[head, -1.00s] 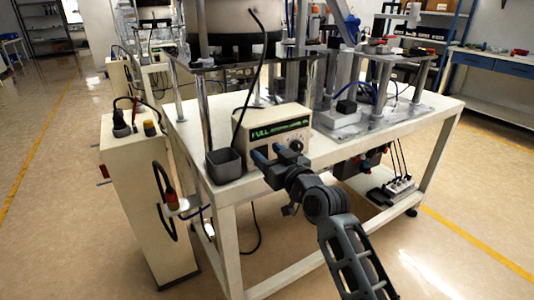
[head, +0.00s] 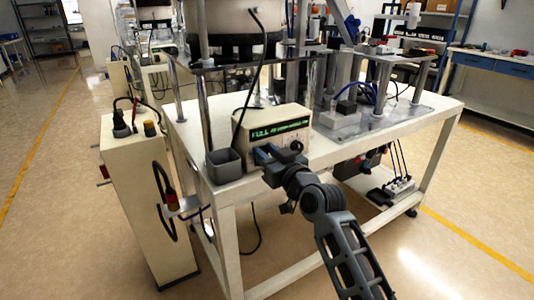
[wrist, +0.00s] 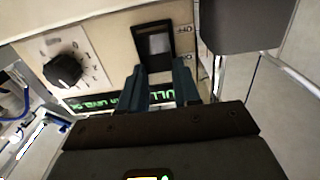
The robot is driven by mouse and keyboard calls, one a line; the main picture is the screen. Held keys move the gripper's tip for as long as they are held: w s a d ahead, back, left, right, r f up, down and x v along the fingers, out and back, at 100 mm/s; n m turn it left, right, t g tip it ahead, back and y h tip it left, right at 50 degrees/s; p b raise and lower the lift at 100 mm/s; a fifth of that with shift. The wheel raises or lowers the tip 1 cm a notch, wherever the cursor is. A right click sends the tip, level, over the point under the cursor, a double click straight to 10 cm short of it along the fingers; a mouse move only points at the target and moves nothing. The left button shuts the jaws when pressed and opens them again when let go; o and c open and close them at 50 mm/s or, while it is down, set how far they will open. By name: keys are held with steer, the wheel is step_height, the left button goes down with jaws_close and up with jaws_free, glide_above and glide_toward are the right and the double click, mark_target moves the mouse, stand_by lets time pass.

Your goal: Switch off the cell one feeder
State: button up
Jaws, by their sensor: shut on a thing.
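The feeder's control box (head: 272,128) is cream, with a green-lit "FULL" label, and stands on the white bench in the head view. In the wrist view its panel (wrist: 110,36) appears turned over, with a black round knob (wrist: 63,70) at left. A black-framed switch with a grey rocker (wrist: 158,43) is at top centre. My gripper (head: 265,155) is at the front of the box in the head view. In the wrist view its fingertips (wrist: 160,66) are at the switch's near end, shut on its frame. My gripper hides the switch in the head view.
A black cable (head: 247,85) hangs down beside the box. A cream cabinet (head: 150,205) stands at left. The floor in front is clear.

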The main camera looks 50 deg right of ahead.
steer(key=f+t+b, duration=0.1)
steer(key=b, duration=0.4)
steer(key=shift+s, duration=0.1)
steer(key=t+b, duration=0.1)
steer(key=b, duration=0.4)
steer(key=t+h+b, duration=0.1)
steer(key=b, duration=0.4)
steer(key=shift+s+f+t+b, duration=0.15)
steer(key=shift+f+t+b, duration=0.15)
steer(key=b, duration=0.2)
steer(key=shift+a+t+b, duration=0.1)
steer(key=shift+t+b, duration=0.2)
steer(key=shift+b, duration=0.05)
steer(key=shift+r, duration=0.1)
steer(key=o, duration=1.1)
steer(key=shift+s, duration=0.1)
steer(key=shift+c, duration=0.2)
